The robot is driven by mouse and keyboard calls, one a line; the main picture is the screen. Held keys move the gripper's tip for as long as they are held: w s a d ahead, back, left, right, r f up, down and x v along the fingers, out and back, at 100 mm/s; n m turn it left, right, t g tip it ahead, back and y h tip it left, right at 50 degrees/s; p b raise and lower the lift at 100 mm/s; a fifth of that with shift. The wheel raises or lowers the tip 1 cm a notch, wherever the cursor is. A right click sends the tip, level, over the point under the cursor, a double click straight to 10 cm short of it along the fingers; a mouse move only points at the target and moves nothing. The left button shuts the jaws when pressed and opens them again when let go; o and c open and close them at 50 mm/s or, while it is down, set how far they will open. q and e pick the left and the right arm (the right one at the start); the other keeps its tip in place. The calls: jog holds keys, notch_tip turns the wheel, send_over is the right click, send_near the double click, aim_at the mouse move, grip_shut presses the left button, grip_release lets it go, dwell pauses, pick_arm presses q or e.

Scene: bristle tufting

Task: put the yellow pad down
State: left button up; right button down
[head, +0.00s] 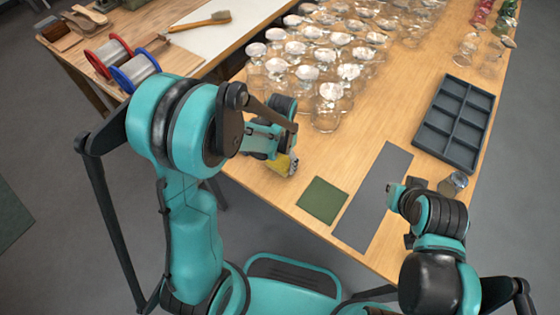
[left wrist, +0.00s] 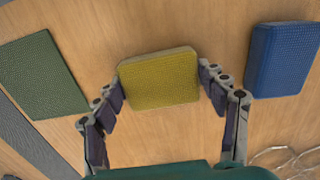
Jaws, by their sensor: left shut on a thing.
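The yellow pad (left wrist: 160,79) is between the fingers of my left gripper (left wrist: 160,88) in the left wrist view, and the gripper is shut on its two sides. In the head view the yellow pad (head: 284,164) shows just below my left gripper (head: 276,156), near the table's front left edge. I cannot tell whether the pad touches the table. A green pad (left wrist: 43,76) lies to its left in the left wrist view and also shows in the head view (head: 323,199). My right gripper (head: 415,184) is at the right, its fingers mostly hidden.
A blue pad (left wrist: 282,58) is right of the yellow one in the left wrist view. A grey strip (head: 373,198) lies beyond the green pad. A dark compartment tray (head: 455,124) and a small jar (head: 453,185) are at the right. Several glass vessels (head: 328,108) crowd the back.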

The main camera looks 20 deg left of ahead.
pick_arm(q)
jog(key=shift+f, duration=0.15)
jog(key=o, duration=1.3)
jog(key=shift+r, duration=0.5)
notch_tip(320, 180, up, 11)
jog(key=p, duration=0.5)
jog(key=shift+s+a+r+n+t, duration=0.7)
jog(key=shift+s+r+t, duration=0.55)
jog(key=shift+s+r, duration=0.45)
jog(key=shift+s+a+r+n+t, duration=0.75)
jog(key=shift+s+r+t, duration=0.55)
jog(key=shift+s+r, duration=0.4)
jog(key=shift+s+a+r+n+t, duration=0.55)
jog(key=shift+s+a+r+t, duration=0.3)
jog(key=shift+s+r+t, duration=0.65)
